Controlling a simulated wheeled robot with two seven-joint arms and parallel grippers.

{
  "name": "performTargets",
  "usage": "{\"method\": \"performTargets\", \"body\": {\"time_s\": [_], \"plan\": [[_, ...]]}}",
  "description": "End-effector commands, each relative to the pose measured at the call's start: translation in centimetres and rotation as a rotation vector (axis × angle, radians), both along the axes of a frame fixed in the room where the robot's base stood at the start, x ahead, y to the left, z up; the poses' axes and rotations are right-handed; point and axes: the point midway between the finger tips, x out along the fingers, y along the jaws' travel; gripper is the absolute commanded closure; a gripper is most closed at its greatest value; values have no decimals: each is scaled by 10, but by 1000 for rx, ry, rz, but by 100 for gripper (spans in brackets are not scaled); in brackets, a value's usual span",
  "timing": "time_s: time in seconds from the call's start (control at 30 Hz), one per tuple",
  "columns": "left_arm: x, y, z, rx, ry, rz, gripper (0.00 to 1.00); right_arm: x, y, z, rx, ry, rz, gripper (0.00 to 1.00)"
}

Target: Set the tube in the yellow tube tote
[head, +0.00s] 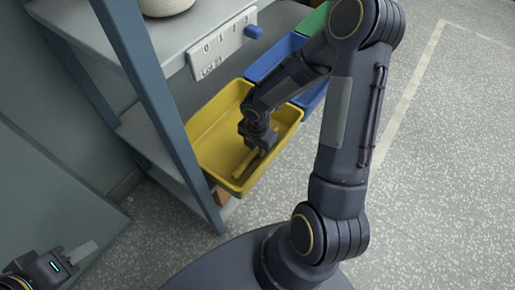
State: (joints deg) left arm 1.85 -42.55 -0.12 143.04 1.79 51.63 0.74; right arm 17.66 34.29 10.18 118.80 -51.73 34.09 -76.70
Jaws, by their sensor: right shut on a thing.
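The yellow tube tote (217,115) sits on the shelf rack, in the middle of the head view. My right gripper (257,146) is inside the tote's outline, low over its floor. It is shut on a yellowish tube (244,164), which slants down and left from the jaws. The tube is close in colour to the tote, and the gripper hides its upper part. I cannot tell whether the tube touches the floor of the tote. My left gripper (82,254) is at the bottom left corner, away from the tote; its jaw opening is unclear.
A blue tote (274,57) and a green tote (313,20) stand beyond the yellow one. A rack post (160,95) rises close at the tote's left. A shelf with a numbered white panel (222,46) and blue knob overhangs it. Open floor lies to the right.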

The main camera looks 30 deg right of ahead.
Motion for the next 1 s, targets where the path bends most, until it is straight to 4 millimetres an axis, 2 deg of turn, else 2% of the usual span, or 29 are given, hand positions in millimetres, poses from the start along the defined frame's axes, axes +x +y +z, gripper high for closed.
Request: {"method": "performTargets", "body": {"time_s": [0.3,0.33,0.5,0.77,0.87,1.0], "plan": [[0,0,-3,0,0,0,64,0,0,-3,-1,-1,0,100],[0,0,-2,0,0,0,64,0,0,-2,-1,-1,0,78],[0,0,-1,0,0,0,64,0,0,-1,-1,-1,0,59],[0,0,0,0,0,0,64,0,0,0,-1,-1,0,59],[0,0,6,0,0,0,64,1,0,10,-1,-3,-1,59],[0,0,19,0,0,0,64,0,0,35,-1,-4,-1,59]]}}
